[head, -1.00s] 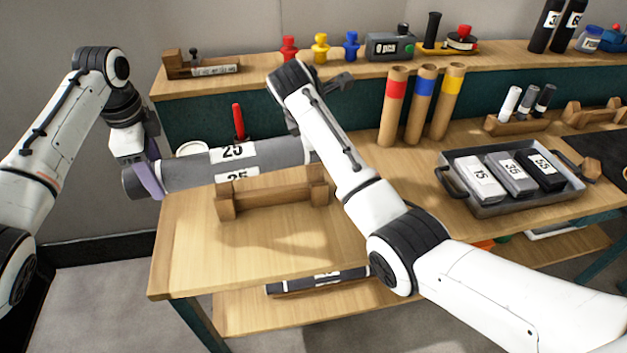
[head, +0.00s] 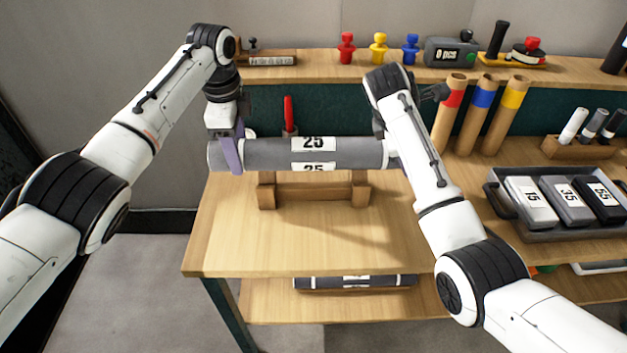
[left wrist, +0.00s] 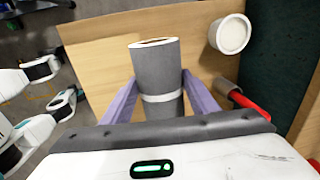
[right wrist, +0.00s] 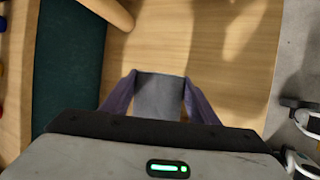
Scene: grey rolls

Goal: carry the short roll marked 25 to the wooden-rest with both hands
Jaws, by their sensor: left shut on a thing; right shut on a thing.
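The grey roll marked 25 (head: 270,154) hangs level between my two grippers, over the wooden rest (head: 266,194). Its underside appears close to the rest's uprights; I cannot tell whether they touch. My left gripper (head: 229,156) is shut on the roll's left end. The left wrist view shows its purple fingers on both sides of the roll (left wrist: 158,82), with a white label band between them. My right gripper is shut on the right end, mostly hidden by my arm in the head view. The right wrist view shows its fingers (right wrist: 159,90) around the grey end.
A red upright object (head: 289,115) and a white round item stand behind the roll. Cardboard tubes (head: 490,115) and a tray (head: 520,232) of marked blocks are to the right. Another dark roll (head: 325,283) lies on the lower shelf. The table front is clear.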

